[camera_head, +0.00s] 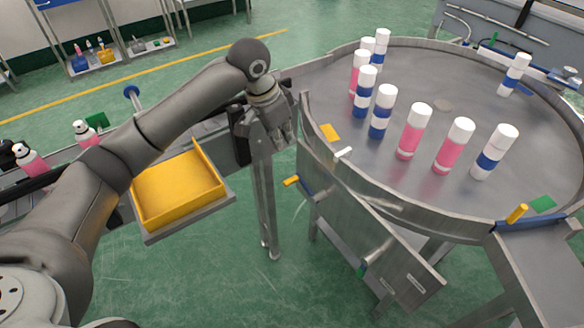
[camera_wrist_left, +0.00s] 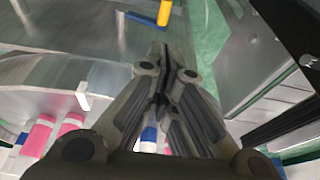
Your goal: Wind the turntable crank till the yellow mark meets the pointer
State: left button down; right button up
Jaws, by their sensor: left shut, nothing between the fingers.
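The round metal turntable (camera_head: 440,75) fills the right of the head view. A flat yellow mark (camera_head: 330,132) lies on its near left rim, just behind and left of a small white pointer (camera_head: 344,152); the two look close but apart. The pointer also shows in the left wrist view (camera_wrist_left: 82,88). A yellow handle (camera_head: 291,181) with a blue piece sits at the panel below the rim; it seems to be the crank, and a yellow handle (camera_wrist_left: 164,13) shows in the wrist view. My left gripper (camera_head: 284,142) is shut and empty, above and left of that handle, not touching it.
Several pink-and-white and blue-and-white cans (camera_head: 415,130) stand on the turntable. A yellow tray (camera_head: 180,190) lies left of my gripper. Another yellow handle (camera_head: 517,213) and a green patch (camera_head: 543,204) are at the right rim. A steel panel (camera_head: 365,235) hangs in front.

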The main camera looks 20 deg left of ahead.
aim_at(295, 177)
pick_arm(q)
jog(key=x, duration=0.4)
jog(key=p+x, duration=0.1)
jog(key=x, duration=0.3)
jog(key=p+x, duration=0.1)
jog(key=x, duration=0.3)
jog(key=shift+s+a+f, duration=0.2)
jog(key=shift+s+f, duration=0.05)
jog(key=shift+f, duration=0.7)
jog(key=shift+f, duration=0.1)
